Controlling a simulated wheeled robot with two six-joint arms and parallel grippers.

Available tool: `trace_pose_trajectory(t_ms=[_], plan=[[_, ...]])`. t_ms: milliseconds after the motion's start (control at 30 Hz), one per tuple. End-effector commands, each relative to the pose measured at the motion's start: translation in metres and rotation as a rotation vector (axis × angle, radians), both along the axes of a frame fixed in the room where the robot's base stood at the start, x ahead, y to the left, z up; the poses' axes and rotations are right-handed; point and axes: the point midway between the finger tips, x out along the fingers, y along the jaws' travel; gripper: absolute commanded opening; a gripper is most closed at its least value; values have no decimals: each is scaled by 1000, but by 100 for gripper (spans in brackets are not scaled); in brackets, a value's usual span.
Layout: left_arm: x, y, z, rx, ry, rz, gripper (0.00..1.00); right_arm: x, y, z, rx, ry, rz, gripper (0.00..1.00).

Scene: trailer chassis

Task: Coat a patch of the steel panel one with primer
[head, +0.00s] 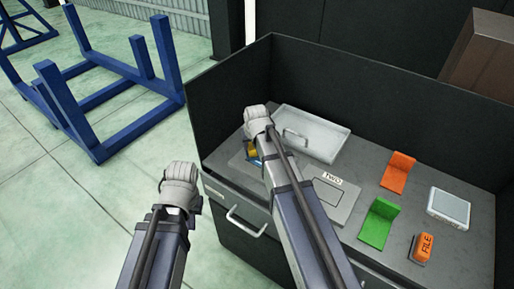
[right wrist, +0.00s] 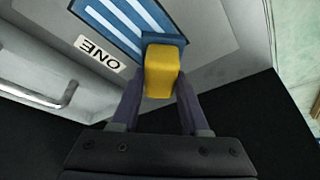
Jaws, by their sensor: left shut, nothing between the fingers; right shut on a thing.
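Panel one (right wrist: 190,22), a grey plate with a ONE label, lies at the left of the bench; my right arm hides much of it in the head view. A blue area with pale stripes (right wrist: 115,15) shows on it. My right gripper (right wrist: 158,103) is shut on a yellow block-shaped tool (right wrist: 162,75) with a blue end. The blue end is over the edge of the striped area; I cannot tell whether it touches. In the head view my right gripper (head: 258,125) is above the panel. My left gripper (head: 180,182) is shut and empty, in front of the bench.
Panel TWO (head: 338,196) lies right of my right arm. A grey tray-like piece with a handle (head: 325,128) is behind. Orange (head: 398,170) and green (head: 379,222) brackets, an orange FILE block (head: 424,247) and a pale box (head: 449,207) stand right. Dark walls border the bench.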

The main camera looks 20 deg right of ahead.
Motion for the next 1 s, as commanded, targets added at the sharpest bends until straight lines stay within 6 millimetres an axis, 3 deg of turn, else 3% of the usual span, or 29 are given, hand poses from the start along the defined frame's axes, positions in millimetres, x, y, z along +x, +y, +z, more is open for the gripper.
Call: trace_pose_trajectory(t_ms=[467,1000], plan=[[0,0,5,0,0,0,0,3,3,5,1,1,0,0],[0,0,56,0,0,0,0,3,3,56,1,0,-1,0]])
